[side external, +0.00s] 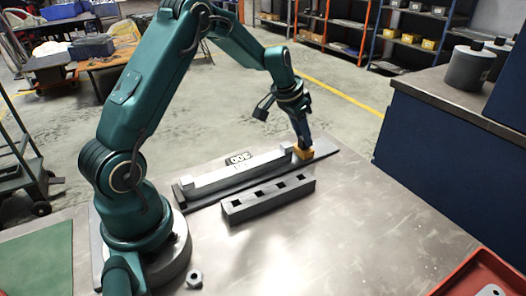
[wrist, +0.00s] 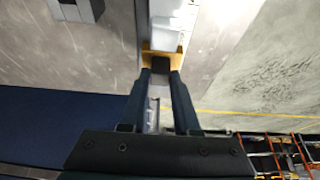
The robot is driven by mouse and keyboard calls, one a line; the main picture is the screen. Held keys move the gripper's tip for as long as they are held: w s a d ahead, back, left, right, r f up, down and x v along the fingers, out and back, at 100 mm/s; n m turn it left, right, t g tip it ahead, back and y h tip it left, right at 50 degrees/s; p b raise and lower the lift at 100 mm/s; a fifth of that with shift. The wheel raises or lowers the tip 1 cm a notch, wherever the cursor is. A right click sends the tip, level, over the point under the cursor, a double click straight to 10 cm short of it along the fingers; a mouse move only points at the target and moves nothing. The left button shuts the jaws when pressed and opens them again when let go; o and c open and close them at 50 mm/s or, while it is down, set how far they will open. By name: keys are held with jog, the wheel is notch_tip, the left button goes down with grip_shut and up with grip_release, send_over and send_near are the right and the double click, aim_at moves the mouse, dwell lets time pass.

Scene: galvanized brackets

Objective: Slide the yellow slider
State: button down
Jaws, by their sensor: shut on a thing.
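The yellow slider (side external: 303,153) is a small block on the grey rail (side external: 240,170), close to the rail's right end. It also shows in the wrist view (wrist: 178,50), around a dark knob between my fingertips. My gripper (side external: 302,143) points down at the slider from above. In the wrist view my gripper (wrist: 161,68) has both fingers shut on the slider. The slider touches the light bar on the rail or is very near it; I cannot tell which.
A grey block with square holes (side external: 268,200) lies in front of the rail. A hex nut (side external: 194,279) lies near my base. A red tray (side external: 482,276) is at the lower right. A grey cylinder (side external: 470,70) stands on the cabinet at right.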

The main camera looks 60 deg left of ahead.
jog(key=shift+w+r, duration=0.1)
jog(key=shift+w, duration=1.45)
jog(key=c, duration=0.6)
grip_release()
jog(key=shift+c, duration=0.2)
jog(key=shift+v, duration=2.55)
jog(key=shift+s, duration=0.1)
